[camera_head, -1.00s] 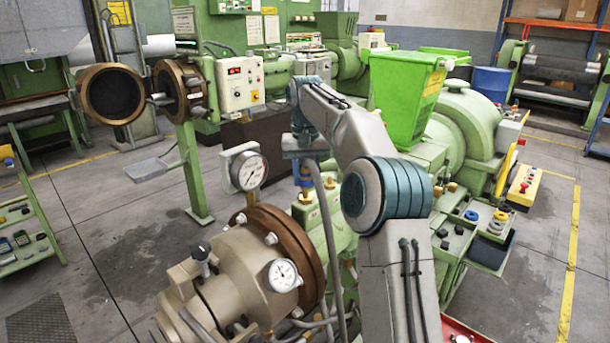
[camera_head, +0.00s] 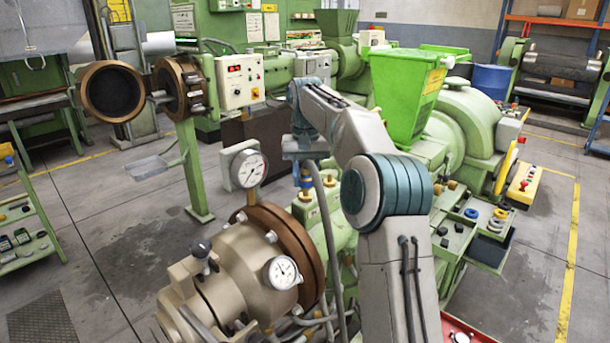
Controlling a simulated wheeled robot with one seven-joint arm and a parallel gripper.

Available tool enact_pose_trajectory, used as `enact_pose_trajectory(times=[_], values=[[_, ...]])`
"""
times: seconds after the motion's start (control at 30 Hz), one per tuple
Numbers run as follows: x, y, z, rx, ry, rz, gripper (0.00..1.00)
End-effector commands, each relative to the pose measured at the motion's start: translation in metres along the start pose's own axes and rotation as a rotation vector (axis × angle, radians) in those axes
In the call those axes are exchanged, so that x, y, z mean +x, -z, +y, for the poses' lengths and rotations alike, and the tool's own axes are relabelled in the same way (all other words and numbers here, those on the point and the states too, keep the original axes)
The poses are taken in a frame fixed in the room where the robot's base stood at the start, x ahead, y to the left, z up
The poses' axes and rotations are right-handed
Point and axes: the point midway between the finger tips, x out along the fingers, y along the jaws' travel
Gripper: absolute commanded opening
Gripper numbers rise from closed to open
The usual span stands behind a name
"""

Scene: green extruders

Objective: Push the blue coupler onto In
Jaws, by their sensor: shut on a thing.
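My gripper (camera_head: 304,162) points down at the end of my arm, left of the picture's middle, and is small in this view. It is shut on the blue coupler (camera_head: 306,171), which shows as a small blue piece under the wrist. A dark part hangs just below it. Brass fittings (camera_head: 306,196) stand on the green machine block directly beneath. No In label can be read, so I cannot tell which fitting is In. I cannot tell whether the coupler touches a fitting.
A dial gauge (camera_head: 248,169) stands close left of my gripper. A beige barrel head (camera_head: 235,270) with a brown flange lies below left. A green hopper (camera_head: 405,95) rises to the right. A tray (camera_head: 458,243) with small parts is at the right. Grey hoses run beside the fittings.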

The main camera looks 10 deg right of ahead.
Motion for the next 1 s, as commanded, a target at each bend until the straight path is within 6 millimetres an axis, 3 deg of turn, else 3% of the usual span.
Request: enact_pose_trajectory(times=[1.0], values=[[0.015, 0.001, -0.001, -0.001, 0.0, 0.001, 0.05]])
